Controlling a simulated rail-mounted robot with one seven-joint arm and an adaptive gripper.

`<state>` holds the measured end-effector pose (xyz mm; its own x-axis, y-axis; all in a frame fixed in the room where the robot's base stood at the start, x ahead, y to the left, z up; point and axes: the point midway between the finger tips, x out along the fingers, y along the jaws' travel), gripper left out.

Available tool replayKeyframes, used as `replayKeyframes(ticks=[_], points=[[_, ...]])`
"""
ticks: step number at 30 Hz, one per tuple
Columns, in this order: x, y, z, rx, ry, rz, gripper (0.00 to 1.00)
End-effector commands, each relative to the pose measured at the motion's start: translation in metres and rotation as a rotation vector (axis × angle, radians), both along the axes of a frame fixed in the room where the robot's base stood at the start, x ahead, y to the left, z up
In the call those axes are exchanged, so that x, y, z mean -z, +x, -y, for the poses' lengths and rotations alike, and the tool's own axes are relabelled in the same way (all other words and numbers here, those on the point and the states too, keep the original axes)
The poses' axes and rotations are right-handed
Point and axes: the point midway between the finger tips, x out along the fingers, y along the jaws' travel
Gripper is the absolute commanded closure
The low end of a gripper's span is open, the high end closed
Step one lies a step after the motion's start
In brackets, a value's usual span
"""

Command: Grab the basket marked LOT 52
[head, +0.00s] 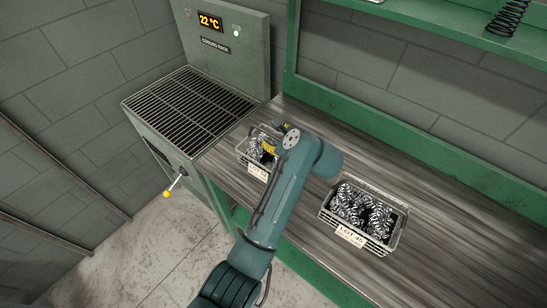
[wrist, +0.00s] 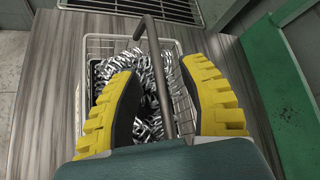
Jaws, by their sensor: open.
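A wire basket (head: 243,154) of coiled springs stands on the left part of the bench, near the cooling rack. Its front label (head: 257,172) seems to start with LOT, but its number is too small and partly covered to read. My gripper (head: 268,149) is over this basket, partly hidden by my arm. In the wrist view my yellow-padded gripper (wrist: 160,68) is open above the basket (wrist: 92,45), with springs below and between the fingers. A thin grey bent rod (wrist: 156,62) runs between the fingers; I cannot tell whether they touch it.
A second spring basket (head: 390,236), labelled LOT 45, stands on the bench (head: 465,250) to the right. The cooling rack (head: 190,105) with its slatted top adjoins the bench's left end. A green frame (head: 400,115) rises behind. A yellow-knobbed lever (head: 173,186) sticks out from the rack's front.

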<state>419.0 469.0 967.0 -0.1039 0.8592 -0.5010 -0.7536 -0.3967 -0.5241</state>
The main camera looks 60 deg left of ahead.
Motion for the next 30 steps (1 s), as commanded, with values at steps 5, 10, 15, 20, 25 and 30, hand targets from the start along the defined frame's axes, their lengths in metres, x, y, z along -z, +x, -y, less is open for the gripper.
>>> replayKeyframes(ticks=[5, 10, 15, 20, 25, 30], points=[[-0.001, 0.000, 0.001, 0.001, 0.001, 0.000, 0.68], [-0.001, 0.000, 0.001, 0.001, 0.001, 0.000, 1.00], [-0.001, 0.000, 0.001, 0.001, 0.000, 0.001, 1.00], [0.000, 0.000, 0.001, 0.001, -0.001, 0.000, 1.00], [-0.004, 0.001, 0.000, 0.001, 0.004, 0.005, 1.00], [-0.018, 0.001, 0.000, 0.001, 0.006, 0.007, 1.00]])
